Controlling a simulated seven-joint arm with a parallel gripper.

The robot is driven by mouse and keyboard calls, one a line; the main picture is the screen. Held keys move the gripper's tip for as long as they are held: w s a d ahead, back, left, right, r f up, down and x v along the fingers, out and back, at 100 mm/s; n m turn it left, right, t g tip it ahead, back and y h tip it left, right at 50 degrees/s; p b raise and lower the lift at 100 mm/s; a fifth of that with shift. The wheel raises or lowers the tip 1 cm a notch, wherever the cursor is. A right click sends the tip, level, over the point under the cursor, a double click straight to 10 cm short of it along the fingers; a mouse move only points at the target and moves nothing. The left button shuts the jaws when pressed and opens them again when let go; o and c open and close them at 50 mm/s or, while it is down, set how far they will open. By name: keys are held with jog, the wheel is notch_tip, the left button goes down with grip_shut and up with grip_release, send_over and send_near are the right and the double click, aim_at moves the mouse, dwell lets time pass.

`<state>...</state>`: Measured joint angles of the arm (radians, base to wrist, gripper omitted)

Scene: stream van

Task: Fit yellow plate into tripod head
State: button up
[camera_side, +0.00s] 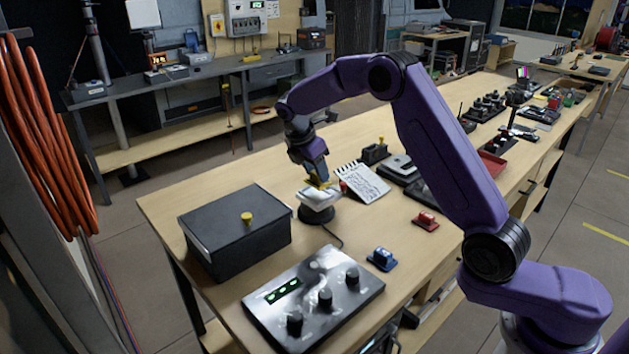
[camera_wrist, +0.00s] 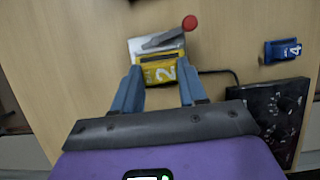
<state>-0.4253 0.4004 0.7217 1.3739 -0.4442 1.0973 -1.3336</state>
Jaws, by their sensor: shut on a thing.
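The yellow plate (camera_side: 319,183), marked with a 2 in the wrist view (camera_wrist: 158,73), is between the fingertips of my gripper (camera_side: 317,172). My gripper is shut on it, with one finger at each side in the wrist view (camera_wrist: 160,82). The tripod head (camera_side: 318,198) is pale on top with a dark round base, and stands directly below the plate. In the wrist view its metal top (camera_wrist: 143,46) and red knob (camera_wrist: 190,22) show just beyond the plate. The plate is at or just above the head; I cannot tell whether it is seated.
A dark box (camera_side: 235,235) with a yellow knob stands left of the head. A control panel (camera_side: 313,300) lies at the front. A cable runs from the head.

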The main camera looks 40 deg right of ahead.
aim_at(313, 178)
jog(key=shift+w+f, duration=0.25)
jog(key=shift+f, duration=1.5)
jog(key=shift+f, duration=0.1)
jog(key=o, duration=1.2)
